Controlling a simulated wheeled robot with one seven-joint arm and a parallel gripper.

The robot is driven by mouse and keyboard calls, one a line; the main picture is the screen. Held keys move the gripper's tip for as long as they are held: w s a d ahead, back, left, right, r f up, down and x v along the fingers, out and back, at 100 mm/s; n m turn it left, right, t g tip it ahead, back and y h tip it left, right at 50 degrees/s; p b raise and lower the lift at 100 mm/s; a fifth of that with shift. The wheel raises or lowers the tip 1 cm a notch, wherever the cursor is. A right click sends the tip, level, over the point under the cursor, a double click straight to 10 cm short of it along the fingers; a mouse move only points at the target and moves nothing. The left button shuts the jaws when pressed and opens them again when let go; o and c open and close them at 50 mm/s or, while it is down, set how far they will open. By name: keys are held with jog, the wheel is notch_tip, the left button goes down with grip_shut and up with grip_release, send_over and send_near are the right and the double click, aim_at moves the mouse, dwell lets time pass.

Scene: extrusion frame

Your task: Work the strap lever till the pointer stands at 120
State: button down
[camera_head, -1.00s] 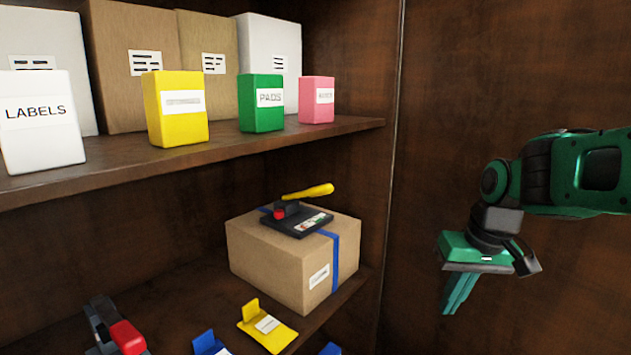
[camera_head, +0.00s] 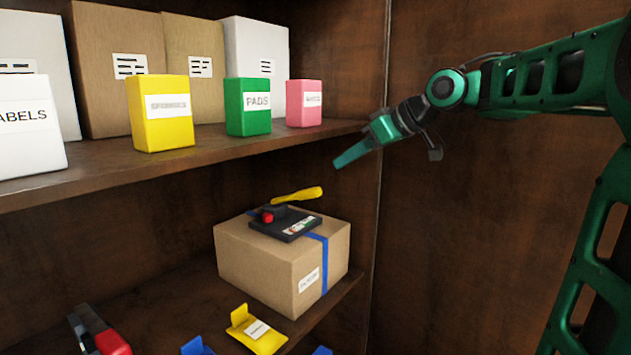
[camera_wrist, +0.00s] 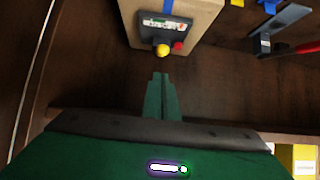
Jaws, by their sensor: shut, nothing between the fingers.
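The strap lever (camera_head: 297,195) is a yellow handle on a black tensioner (camera_head: 285,224) on top of a cardboard box (camera_head: 283,262) with a blue strap (camera_head: 325,265). The tensioner has a red knob (camera_head: 268,215) and a small coloured scale label; the pointer reading is too small to tell. In the wrist view the yellow handle end (camera_wrist: 162,50) shows just beyond my fingertips, beside the red knob (camera_wrist: 178,46). My green gripper (camera_head: 340,163) is shut and empty, above and to the right of the lever, apart from it.
The upper shelf (camera_head: 200,146) holds cartons and small boxes, its edge close to my gripper. On the lower shelf are a yellow bracket (camera_head: 256,332), blue parts (camera_head: 196,346) and a red-and-grey tool (camera_head: 100,335). The room right of the box is clear.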

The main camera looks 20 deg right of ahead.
jog(key=x, duration=1)
jog(key=shift+d+f, duration=0.1)
dwell(0.3)
